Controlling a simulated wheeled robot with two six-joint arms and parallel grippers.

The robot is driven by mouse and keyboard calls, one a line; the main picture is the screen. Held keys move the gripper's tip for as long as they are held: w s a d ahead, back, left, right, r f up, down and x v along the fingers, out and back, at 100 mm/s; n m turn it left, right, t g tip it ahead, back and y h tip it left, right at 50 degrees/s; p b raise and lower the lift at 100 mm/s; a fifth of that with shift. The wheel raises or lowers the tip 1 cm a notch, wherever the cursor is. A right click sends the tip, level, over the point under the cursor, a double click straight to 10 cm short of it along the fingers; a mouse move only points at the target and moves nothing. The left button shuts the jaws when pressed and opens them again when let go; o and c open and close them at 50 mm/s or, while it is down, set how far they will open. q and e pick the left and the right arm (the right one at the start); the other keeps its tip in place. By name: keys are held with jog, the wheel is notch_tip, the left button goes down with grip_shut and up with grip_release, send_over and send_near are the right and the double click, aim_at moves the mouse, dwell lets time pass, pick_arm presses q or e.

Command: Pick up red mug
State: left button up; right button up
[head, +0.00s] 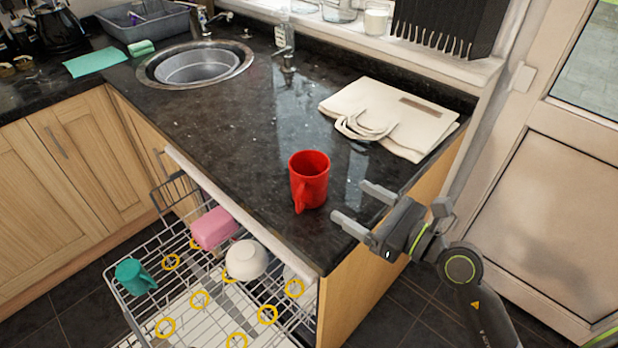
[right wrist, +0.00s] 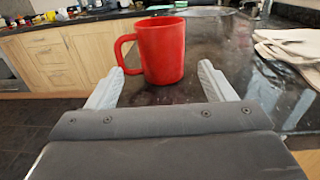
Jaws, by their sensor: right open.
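The red mug (head: 311,178) stands upright on the dark granite counter near its front corner, with its handle facing the front edge. In the right wrist view the mug (right wrist: 163,52) is ahead of the fingers, between their lines, with its handle to the left. My right gripper (head: 363,211) is open and empty, just right of the mug and apart from it. Its two fingers also show in the right wrist view (right wrist: 165,84). My left gripper is not in view.
A cream tote bag (head: 400,112) lies on the counter behind the gripper. An open dishwasher rack (head: 185,290) below the front edge holds a teal mug (head: 135,277), a pink item (head: 214,229) and a white bowl (head: 246,260). A round sink (head: 196,66) is at the back left.

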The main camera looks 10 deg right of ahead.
aim_at(324, 184)
jog(key=p+x, duration=0.1)
jog(key=x, duration=0.5)
jog(key=shift+a, duration=0.1)
jog(key=shift+f+p+x, duration=0.1)
jog(key=shift+p+x, duration=0.15)
jog(key=shift+x, duration=1.25)
jog(key=shift+f+p+x, duration=0.15)
jog(key=shift+p+x, duration=0.1)
jog(key=shift+x, duration=1.25)
